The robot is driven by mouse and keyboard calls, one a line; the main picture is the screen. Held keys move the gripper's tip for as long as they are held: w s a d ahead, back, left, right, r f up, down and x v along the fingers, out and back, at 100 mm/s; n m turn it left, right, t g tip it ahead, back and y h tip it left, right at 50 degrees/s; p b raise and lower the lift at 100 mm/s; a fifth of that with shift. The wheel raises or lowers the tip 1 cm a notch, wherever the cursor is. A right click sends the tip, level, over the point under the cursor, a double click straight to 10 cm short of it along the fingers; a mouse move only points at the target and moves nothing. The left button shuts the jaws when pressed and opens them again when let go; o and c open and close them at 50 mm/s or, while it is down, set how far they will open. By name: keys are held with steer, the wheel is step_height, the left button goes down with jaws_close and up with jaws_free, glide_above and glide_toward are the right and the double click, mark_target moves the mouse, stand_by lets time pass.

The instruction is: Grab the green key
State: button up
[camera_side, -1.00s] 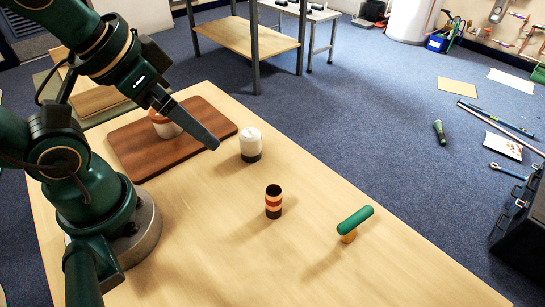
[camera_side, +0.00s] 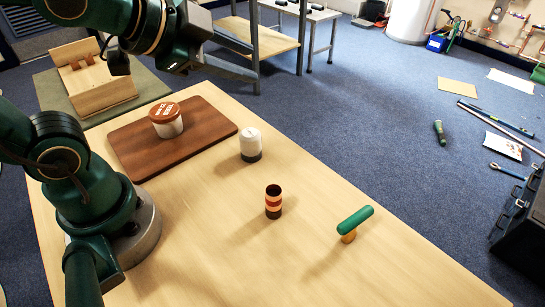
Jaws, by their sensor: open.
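The green key (camera_side: 355,220) stands at the right of the wooden table in the side view. It has a long rounded green bar on a short orange-yellow stem, and the bar slants up to the right. My gripper (camera_side: 252,62) is at the top of the view, high up and well away from the key, up and to the left of it in the picture. Its two dark fingers are spread, with nothing between them.
A dark cylinder with red and cream bands (camera_side: 273,201) stands left of the key. A white jar with a dark base (camera_side: 250,145) stands farther back. A jar with an orange-brown lid (camera_side: 166,119) sits on a brown board (camera_side: 207,119). The table around the key is clear.

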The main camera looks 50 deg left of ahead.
steer(key=w+d+m+t+h, duration=0.25)
steer(key=w+d+m, duration=0.35)
steer(key=m, duration=0.4)
steer(key=m+g+h, duration=0.2)
steer(key=m+h, duration=0.5)
steer(key=m, duration=0.6)
glide_above(352, 227)
steer(key=w+a, duration=0.5)
steer(key=a, duration=0.1)
step_height(352, 227, down, 9)
steer(key=s+d+f, duration=0.1)
steer(key=f, duration=0.1)
steer(key=s+d+f+g, duration=0.1)
steer(key=f, duration=0.2)
steer(key=s+f+g, duration=0.1)
steer(key=s+f, duration=0.1)
steer(key=f, duration=0.1)
steer(key=shift+d+g+h, duration=0.25)
steer(key=shift+d, duration=0.15)
steer(key=shift+x, duration=3.7)
steer(key=shift+c, duration=0.4)
jaws_close()
